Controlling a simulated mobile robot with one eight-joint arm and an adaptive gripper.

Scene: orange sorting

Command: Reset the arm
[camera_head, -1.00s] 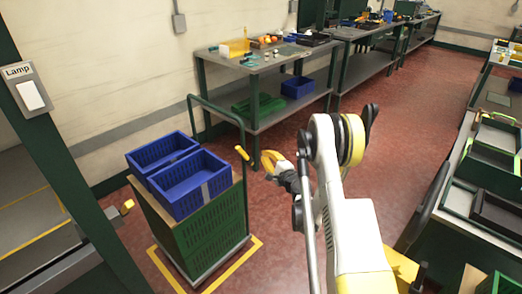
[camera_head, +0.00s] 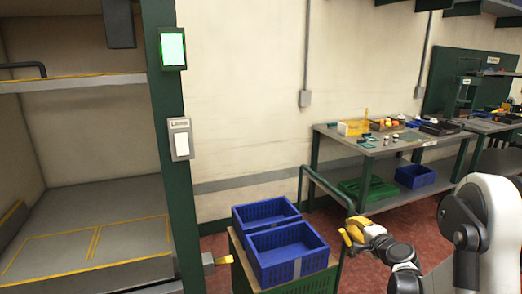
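My arm shows at the lower right of the head view, with a white and black link nearest the camera. My gripper (camera_head: 352,231) has yellow fingers and is at the arm's far end, close to the cart's handle and to the right of the blue crates. It looks small here, and I cannot tell whether its fingers are apart or together. I see nothing clearly held in it.
Two blue crates (camera_head: 263,212) (camera_head: 287,275) sit on a cart (camera_head: 240,266). A workbench (camera_head: 400,145) with small items stands behind on the right. A green post (camera_head: 172,110) with a lamp switch (camera_head: 181,139) and grey shelves (camera_head: 90,233) are on the left.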

